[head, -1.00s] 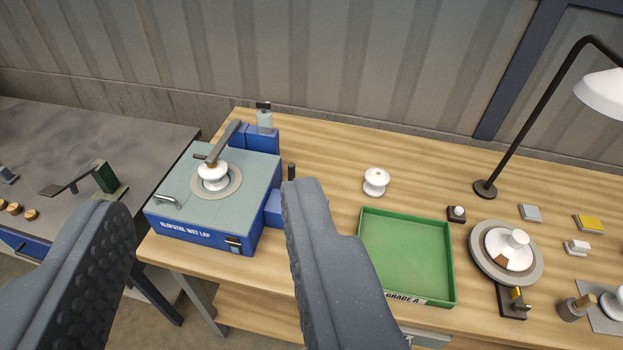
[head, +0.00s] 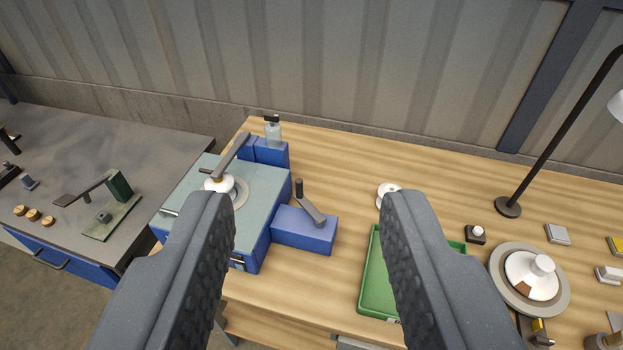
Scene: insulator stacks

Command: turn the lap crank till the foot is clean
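The wet lap is a blue box with a grey-green top (head: 258,190) on the left part of the wooden bench. A white insulator (head: 219,184) sits on its round plate under a grey arm (head: 231,156); its foot is hidden. The lap crank (head: 313,210), a grey lever with a dark upright knob (head: 299,188), is on the blue block (head: 303,233) at the lap's right side. My gripper (head: 300,218) is open and empty, its two fingers wide apart, with the crank showing between them. I cannot tell its height above the crank.
A green tray (head: 374,285) lies right of the lap, partly behind my right finger, with a white insulator (head: 387,190) behind it. A turntable (head: 504,285) bears another white piece. A black lamp (head: 508,207) stands at right. A grey table (head: 60,175) is at left.

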